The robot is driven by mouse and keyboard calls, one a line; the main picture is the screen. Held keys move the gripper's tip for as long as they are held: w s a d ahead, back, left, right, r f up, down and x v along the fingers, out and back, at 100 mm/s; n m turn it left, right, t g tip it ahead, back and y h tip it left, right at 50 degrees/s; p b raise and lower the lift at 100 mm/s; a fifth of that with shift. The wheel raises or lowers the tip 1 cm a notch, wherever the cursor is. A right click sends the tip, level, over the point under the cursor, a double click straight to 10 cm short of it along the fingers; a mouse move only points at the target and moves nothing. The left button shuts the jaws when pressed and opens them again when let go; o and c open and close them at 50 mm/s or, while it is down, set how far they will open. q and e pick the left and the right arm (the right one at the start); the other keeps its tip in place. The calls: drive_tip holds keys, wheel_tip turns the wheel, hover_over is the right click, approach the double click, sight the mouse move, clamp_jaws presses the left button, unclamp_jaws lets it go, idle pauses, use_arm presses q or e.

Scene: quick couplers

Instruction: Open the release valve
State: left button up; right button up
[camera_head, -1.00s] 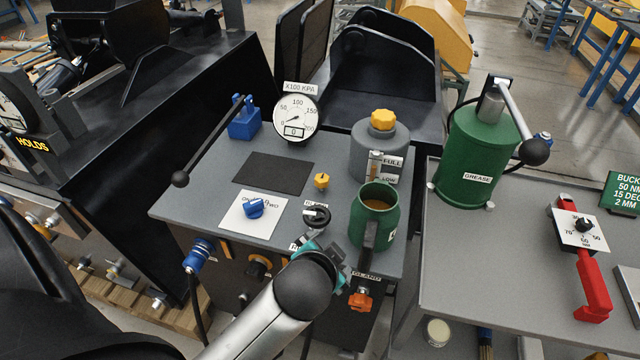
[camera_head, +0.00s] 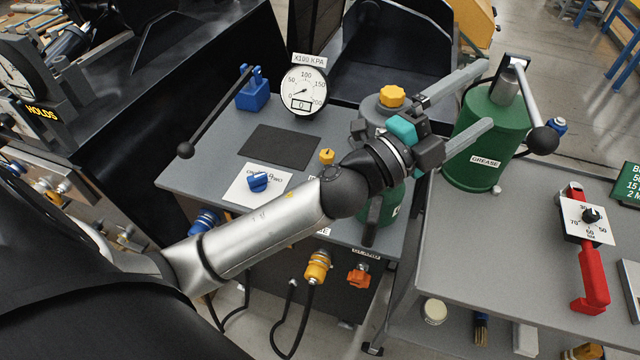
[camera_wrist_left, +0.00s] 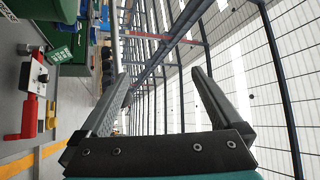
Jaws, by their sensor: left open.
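My left gripper (camera_head: 487,95) is open and empty, raised over the right side of the grey bench (camera_head: 215,150), its fingers pointing right toward the green grease can (camera_head: 490,140). In the left wrist view its two fingers (camera_wrist_left: 160,85) are spread with nothing between them. A small yellow knob (camera_head: 327,156) stands on the bench top, left of the gripper. A blue selector knob (camera_head: 258,182) sits on a white plate. I cannot tell which control is the release valve. The black round knob seen earlier on the bench is hidden behind my left arm. My right gripper is out of view.
A pressure gauge (camera_head: 304,91) stands at the back beside a blue lever pump (camera_head: 253,95). A yellow-capped reservoir (camera_head: 392,96) is partly behind my arm. A yellow coupler (camera_head: 318,265) and an orange one (camera_head: 358,275) are on the front panel. A red tool (camera_head: 590,265) lies right.

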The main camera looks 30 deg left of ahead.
use_arm(q)
drive_tip(key=s+d+m+g+h, duration=0.3)
drive_tip(key=d+m+g+h, duration=0.55)
drive_tip(key=m, duration=0.65)
drive_tip(key=s+a+f+m+g+y, duration=0.1)
drive_tip(key=a+f+m+g+y, duration=0.4)
drive_tip(key=f+m+g+y, duration=0.4)
drive_tip(key=a+f+y, duration=0.2)
drive_tip(key=a+y, duration=0.1)
drive_tip(key=a, duration=0.6)
drive_tip(key=w+a+f+n+g+y, duration=0.1)
drive_tip(key=a+y, duration=0.3)
drive_tip(key=a, duration=0.4)
drive_tip(key=a+f+y, duration=0.2)
drive_tip(key=a+y, duration=0.1)
drive_tip(key=a, duration=0.6)
wheel_tip(320, 180, down, 15)
drive_tip(key=shift+w+d+r+b, duration=0.1)
drive_tip(key=shift+w+r+b, duration=0.1)
drive_tip(key=shift+b, duration=0.6)
drive_tip(key=c, duration=1.2)
